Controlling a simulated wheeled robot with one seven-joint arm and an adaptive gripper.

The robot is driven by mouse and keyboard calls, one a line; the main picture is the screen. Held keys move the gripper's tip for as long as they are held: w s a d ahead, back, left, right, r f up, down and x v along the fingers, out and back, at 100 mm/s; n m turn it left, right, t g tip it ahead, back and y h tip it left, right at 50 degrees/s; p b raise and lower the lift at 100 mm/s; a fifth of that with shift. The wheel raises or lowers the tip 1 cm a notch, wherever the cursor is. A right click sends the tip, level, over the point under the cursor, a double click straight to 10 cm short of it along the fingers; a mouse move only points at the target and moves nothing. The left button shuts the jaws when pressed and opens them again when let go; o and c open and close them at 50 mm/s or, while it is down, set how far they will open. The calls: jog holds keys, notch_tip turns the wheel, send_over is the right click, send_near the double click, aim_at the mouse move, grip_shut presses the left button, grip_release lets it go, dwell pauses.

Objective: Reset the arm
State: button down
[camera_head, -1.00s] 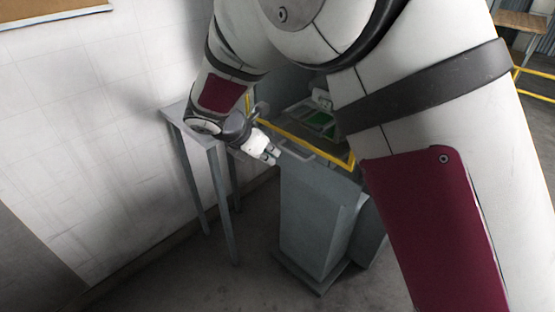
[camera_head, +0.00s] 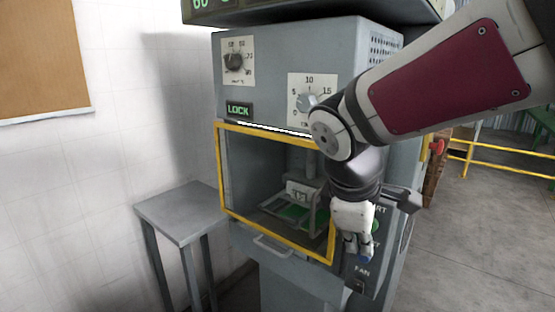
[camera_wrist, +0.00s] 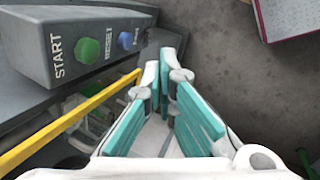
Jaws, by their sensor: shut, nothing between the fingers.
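My gripper (camera_head: 357,250) hangs in front of the control panel on the machine's right side, pointing down and empty. In the wrist view its teal-padded fingers (camera_wrist: 170,68) are shut with nothing held, beside the button panel. The grey machine (camera_head: 262,75) has a yellow-framed opening (camera_head: 222,180) with a metal fixture (camera_head: 303,190) and something green inside. My arm reaches in from the right and covers part of the machine's front and panel.
The wrist view shows a green START button (camera_wrist: 88,50) and a blue RESET button (camera_wrist: 125,40) close to my fingers. A small grey table (camera_head: 180,212) stands left of the machine. Open floor (camera_head: 480,240) lies to the right, with yellow rails (camera_head: 500,168) behind.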

jog(key=s+d+m+y, duration=0.1)
jog(key=s+d+m, duration=0.1)
jog(key=s+m, duration=0.4)
jog(key=s+d+m+t+y, duration=0.1)
jog(key=s+d+m+y, duration=0.1)
jog(key=s+m, duration=0.4)
jog(key=s+d, duration=0.1)
jog(key=s, duration=0.4)
jog(key=shift+s+d+r+m, duration=0.15)
jog(key=shift+d+m, duration=0.15)
jog(key=shift+m, duration=0.1)
